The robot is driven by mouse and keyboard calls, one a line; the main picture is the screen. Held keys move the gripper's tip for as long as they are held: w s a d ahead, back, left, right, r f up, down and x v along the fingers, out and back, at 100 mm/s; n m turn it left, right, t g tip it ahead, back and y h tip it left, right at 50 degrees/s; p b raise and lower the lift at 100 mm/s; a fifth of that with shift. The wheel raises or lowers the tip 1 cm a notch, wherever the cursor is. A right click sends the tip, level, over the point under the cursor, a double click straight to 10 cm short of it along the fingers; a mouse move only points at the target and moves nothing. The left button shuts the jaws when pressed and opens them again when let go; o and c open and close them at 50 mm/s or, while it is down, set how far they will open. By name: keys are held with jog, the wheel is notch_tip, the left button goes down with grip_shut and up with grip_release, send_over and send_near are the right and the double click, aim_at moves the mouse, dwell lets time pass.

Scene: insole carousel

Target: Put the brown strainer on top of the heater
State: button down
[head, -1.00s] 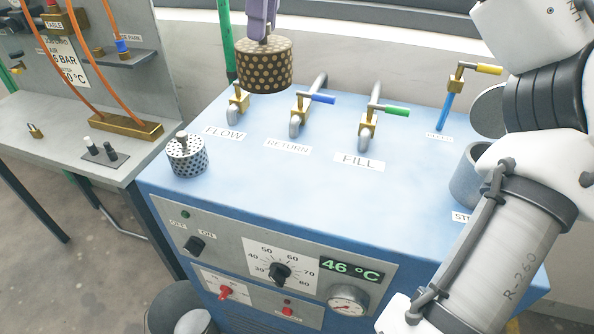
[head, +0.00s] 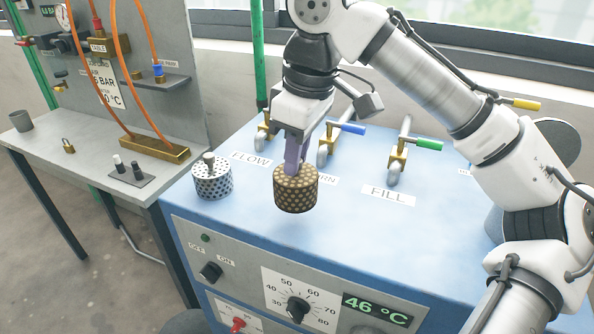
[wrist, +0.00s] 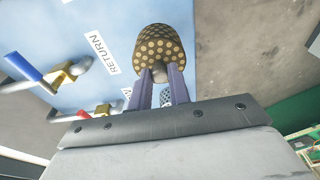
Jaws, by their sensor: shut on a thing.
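The brown strainer (head: 296,190) is a dotted cylinder. My gripper (head: 297,165) is shut on its top knob and holds it upright over the heater's blue top. In the wrist view the strainer (wrist: 160,48) shows beyond the two purple fingers (wrist: 160,88). The heater (head: 350,225) is a blue cabinet with dials and a 46 °C display on its front. Whether a small gap lies under the strainer is hard to tell; a faint shadow shows below it.
A white dotted strainer (head: 212,178) stands on the heater's left corner, left of mine. Valves with blue (head: 348,128) and green (head: 428,144) handles stand behind. The front right of the top is clear. A grey bench (head: 90,165) is at left.

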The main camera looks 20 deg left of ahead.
aim_at(308, 177)
jog(key=shift+f, duration=1.75)
jog(key=shift+f, duration=0.15)
jog(key=c, duration=1.3)
grip_release()
notch_tip(308, 177, up, 12)
jog(key=d, duration=0.1)
jog(key=shift+d+p, duration=0.4)
jog(key=shift+p, duration=0.05)
